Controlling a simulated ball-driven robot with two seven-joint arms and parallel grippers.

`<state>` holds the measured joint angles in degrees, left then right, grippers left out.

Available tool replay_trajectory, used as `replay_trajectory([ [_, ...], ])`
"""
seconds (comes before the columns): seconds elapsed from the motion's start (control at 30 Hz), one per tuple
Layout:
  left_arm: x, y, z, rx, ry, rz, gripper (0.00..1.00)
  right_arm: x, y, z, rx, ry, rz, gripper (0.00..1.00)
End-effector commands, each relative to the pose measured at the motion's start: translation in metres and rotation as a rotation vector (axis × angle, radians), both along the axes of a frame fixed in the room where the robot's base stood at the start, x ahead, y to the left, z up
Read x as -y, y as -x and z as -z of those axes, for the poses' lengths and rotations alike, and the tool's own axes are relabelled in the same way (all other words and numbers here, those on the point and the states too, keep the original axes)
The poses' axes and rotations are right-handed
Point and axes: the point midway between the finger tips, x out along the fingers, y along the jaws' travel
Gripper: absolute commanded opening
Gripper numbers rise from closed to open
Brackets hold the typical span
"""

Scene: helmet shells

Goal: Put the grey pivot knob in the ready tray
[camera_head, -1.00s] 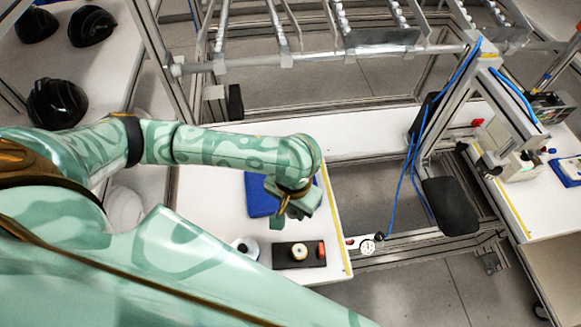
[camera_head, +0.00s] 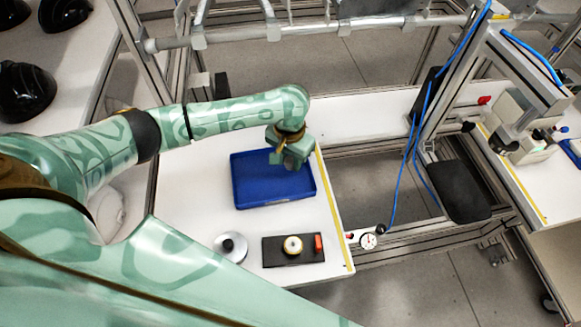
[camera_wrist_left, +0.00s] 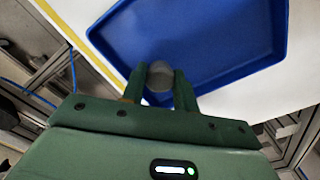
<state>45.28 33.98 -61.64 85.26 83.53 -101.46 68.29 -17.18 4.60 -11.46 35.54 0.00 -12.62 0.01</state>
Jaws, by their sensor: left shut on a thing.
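The grey pivot knob (camera_wrist_left: 160,75) shows as a rounded grey piece between the two fingers of my left gripper (camera_wrist_left: 158,85) in the left wrist view. The left gripper is shut on it. The blue tray (camera_head: 240,195) lies on the white bench in the head view, and it also shows in the left wrist view (camera_wrist_left: 200,40). In the head view my left gripper (camera_head: 289,162) is over the tray's right, far part. The knob is hidden there by the gripper. I cannot tell its exact height above the tray floor. My right gripper is not in view.
A black block (camera_head: 274,259) with a yellow-white round piece (camera_head: 293,245) and a red piece (camera_head: 318,243) lies in front of the tray. A silver round part (camera_head: 231,247) stands left of it. Black helmet shells (camera_head: 22,92) lie far left. A frame post stands right.

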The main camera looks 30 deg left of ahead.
Motion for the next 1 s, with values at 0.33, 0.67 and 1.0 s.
replay_trajectory([
  [0.33,0.001,0.002,0.026,-0.002,-0.001,0.002,0.07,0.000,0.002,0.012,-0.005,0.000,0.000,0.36],
  [0.67,0.000,0.002,0.029,-0.003,-0.002,0.002,0.51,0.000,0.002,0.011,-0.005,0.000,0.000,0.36],
  [1.0,0.001,0.002,0.011,0.000,0.000,0.002,0.51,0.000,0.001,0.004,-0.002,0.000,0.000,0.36],
])
